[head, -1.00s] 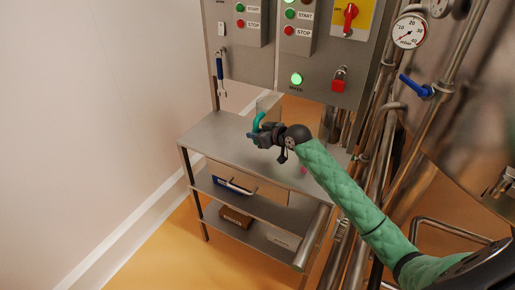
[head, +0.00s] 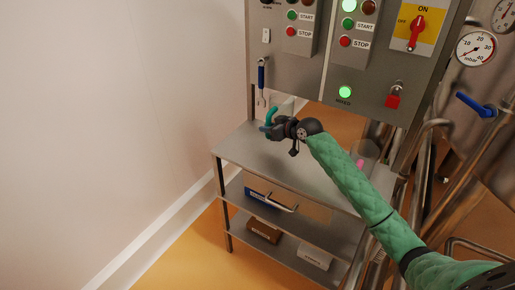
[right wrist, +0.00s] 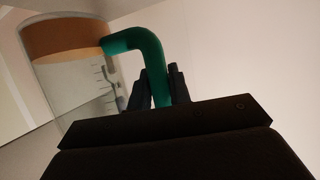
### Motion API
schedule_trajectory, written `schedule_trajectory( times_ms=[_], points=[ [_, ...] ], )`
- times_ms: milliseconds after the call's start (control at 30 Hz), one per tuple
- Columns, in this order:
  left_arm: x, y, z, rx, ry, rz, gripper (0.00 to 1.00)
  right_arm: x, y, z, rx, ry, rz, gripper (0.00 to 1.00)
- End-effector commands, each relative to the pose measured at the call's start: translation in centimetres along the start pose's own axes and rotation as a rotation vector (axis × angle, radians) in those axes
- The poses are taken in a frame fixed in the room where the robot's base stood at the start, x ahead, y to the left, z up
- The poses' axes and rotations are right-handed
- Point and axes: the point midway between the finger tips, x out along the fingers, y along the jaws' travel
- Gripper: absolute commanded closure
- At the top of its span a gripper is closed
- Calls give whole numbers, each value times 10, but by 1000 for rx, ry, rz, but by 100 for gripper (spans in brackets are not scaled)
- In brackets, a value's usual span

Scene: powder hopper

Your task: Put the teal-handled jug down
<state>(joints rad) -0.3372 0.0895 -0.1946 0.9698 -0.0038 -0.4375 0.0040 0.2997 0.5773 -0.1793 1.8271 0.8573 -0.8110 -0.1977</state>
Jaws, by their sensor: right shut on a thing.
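The jug is a clear vessel with a teal handle (head: 271,115). In the head view its pale clear body (head: 287,103) shows faintly behind my right gripper (head: 272,130), near the back of the steel cart top (head: 265,155). In the right wrist view the clear body (right wrist: 80,100) has measuring marks and an orange-brown band at the top of the picture. There the right gripper's dark fingers (right wrist: 158,88) are shut around the teal handle (right wrist: 150,50). Whether the jug's base touches the cart top is hidden. My left gripper is out of view.
The control panel (head: 375,75) hangs above the cart's back edge, with a blue-handled tool (head: 262,80) at its left. Pipes (head: 425,165) stand to the right. A small pink thing (head: 360,163) lies beside my forearm. The front left of the cart top is clear.

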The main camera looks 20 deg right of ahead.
Motion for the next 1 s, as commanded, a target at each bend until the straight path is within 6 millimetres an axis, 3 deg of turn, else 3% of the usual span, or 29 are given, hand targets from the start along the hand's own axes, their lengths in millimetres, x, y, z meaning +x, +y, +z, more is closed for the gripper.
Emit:
schedule_trajectory(
  times_ms=[400,767,1000],
  points=[
    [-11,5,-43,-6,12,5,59,69,-40,17,1,2,0,100],
    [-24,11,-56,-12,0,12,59,78,-44,28,-1,1,1,100],
    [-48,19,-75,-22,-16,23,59,86,-44,48,0,1,1,100]
  ],
)
